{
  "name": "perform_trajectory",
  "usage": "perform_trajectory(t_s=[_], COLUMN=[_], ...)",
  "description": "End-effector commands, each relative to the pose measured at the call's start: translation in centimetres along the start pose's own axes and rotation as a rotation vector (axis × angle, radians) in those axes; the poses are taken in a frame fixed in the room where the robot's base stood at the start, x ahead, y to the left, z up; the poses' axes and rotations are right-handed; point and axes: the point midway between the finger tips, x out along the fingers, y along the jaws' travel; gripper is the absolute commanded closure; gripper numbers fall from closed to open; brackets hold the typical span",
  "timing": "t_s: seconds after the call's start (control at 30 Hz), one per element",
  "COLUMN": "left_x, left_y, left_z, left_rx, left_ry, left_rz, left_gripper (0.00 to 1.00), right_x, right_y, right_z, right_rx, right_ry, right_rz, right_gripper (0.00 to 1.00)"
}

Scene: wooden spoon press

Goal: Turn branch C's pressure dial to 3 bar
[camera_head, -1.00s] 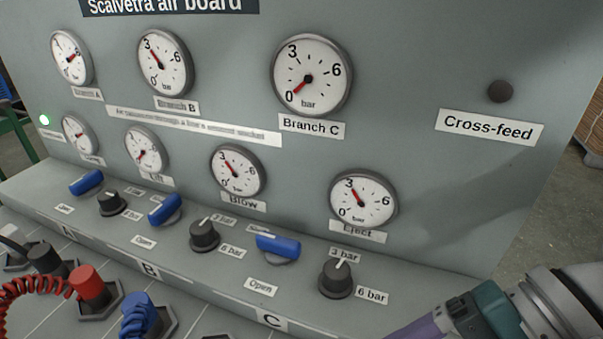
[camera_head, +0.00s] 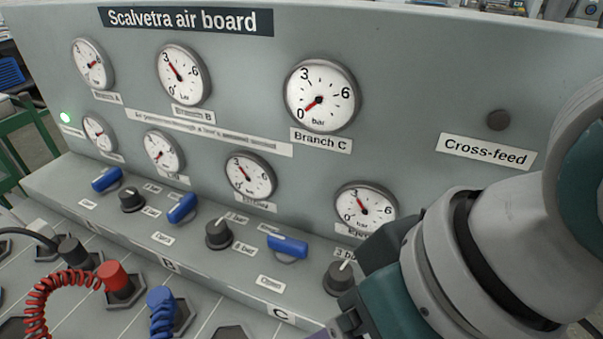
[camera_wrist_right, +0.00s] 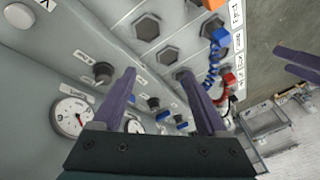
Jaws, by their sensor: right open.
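Branch C's pressure dial (camera_head: 340,278) is a dark round knob at the right end of the panel's ledge. Its white mark points up, roughly toward the partly hidden "3 bar" label (camera_head: 347,256); the "6 bar" label is hidden behind my arm. The Branch C gauge (camera_head: 320,96) has its red needle near 0. My right gripper (camera_head: 335,328) is just in front of and below the dial, partly cut off by the frame. In the right wrist view it is open and empty (camera_wrist_right: 157,72), with the dark dial (camera_wrist_right: 103,72) left of its left finger.
Branch C's blue lever (camera_head: 287,247) is left of the dial, above an "Open" label (camera_head: 270,283). The Eject gauge (camera_head: 365,207) is above the dial. A red coiled hose (camera_head: 50,300) and blue coiled hose (camera_head: 161,318) are at the lower left.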

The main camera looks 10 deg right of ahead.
Motion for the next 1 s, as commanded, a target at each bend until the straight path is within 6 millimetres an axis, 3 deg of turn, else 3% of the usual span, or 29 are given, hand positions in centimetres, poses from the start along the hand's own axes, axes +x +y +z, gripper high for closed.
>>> perform_trajectory(t_s=[0.2,0.37,0.5,0.7,0.87,1.0], left_x=[3.7,6.8,9.0,10.7,10.9,11.2], left_y=[0.1,0.2,0.3,0.4,0.4,0.4], left_z=[1.2,2.2,2.9,3.4,3.5,3.6], left_rx=[0.000,0.000,-0.001,-0.001,-0.001,-0.001], left_ry=[0.000,-0.001,-0.001,-0.001,0.000,0.000], left_rz=[0.000,0.000,0.000,0.001,0.001,0.001], left_gripper=[0.00,0.00,0.00,0.00,0.00,0.00], right_x=[3.6,5.3,4.8,2.6,1.9,3.4], right_y=[-0.6,1.5,4.8,8.2,9.1,9.5], right_z=[-2.8,-5.2,-7.5,-9.9,-10.4,-9.8], right_rx=[-0.038,0.009,0.123,0.291,0.344,0.346], right_ry=[-0.085,-0.192,-0.251,-0.271,-0.272,-0.275], right_rz=[-0.021,0.059,0.178,0.295,0.321,0.322], right_gripper=[0.25,0.25,0.25,0.25,0.25,0.25])
